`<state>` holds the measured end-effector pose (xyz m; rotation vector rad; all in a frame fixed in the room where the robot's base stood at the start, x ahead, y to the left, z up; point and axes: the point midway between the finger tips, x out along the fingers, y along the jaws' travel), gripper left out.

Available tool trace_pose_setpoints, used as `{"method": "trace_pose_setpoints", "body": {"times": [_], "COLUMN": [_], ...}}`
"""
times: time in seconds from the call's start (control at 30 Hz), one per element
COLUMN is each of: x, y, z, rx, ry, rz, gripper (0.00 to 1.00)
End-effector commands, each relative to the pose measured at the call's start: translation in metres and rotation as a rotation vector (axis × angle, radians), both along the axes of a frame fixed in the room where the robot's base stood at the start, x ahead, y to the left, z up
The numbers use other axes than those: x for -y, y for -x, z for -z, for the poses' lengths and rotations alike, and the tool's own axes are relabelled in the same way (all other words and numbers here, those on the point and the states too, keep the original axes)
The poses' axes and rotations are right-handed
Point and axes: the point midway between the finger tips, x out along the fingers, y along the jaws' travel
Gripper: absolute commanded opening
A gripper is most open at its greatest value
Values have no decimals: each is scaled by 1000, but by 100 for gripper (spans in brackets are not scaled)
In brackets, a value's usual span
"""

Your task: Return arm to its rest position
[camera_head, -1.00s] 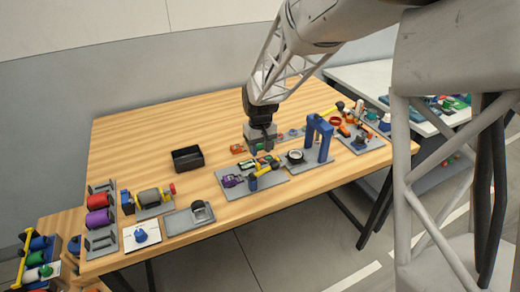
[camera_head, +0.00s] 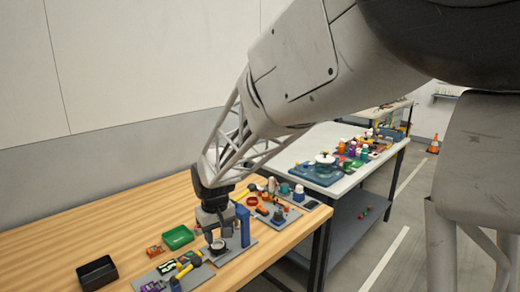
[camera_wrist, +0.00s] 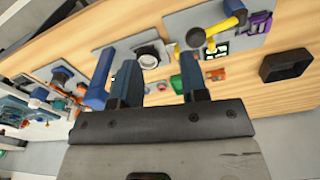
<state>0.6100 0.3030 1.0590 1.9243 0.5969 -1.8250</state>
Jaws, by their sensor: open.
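My gripper (camera_head: 218,240) hangs from my arm over the wooden table (camera_head: 60,240), pointing down by a blue upright post (camera_head: 242,226). In the wrist view its two dark fingers (camera_wrist: 158,60) stand apart with nothing between them. Below them lie a grey plate with a round, white-rimmed part (camera_wrist: 150,57) and a small green tray (camera_wrist: 177,84), partly hidden by a finger. The green tray (camera_head: 179,237) shows whole in the head view, left of my gripper. I cannot tell the exact gap between my gripper and the parts below.
A black open box (camera_head: 97,274) sits at the left on the wooden table. Plates with a yellow-handled tool (camera_head: 188,262) and coloured parts line its front edge. A white table (camera_head: 318,150) with bottles stands behind to the right. An orange cone (camera_head: 433,145) is far right.

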Motion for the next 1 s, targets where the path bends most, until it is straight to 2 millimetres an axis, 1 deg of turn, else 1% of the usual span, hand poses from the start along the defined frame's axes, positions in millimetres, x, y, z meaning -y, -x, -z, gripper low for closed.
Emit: {"method": "trace_pose_setpoints", "body": {"times": [0.03,0.1,0.27,0.5,0.8,1.0], "x": [14,31,69,122,180,214], "y": [5,13,31,64,112,147], "z": [-8,-17,-35,-58,-78,-86], "rx": [6,13,28,50,79,98], "ry": [-3,-7,-14,-23,-33,-39], "rz": [20,44,100,184,288,358], "gripper": [40,40,40,40,40,40]}}
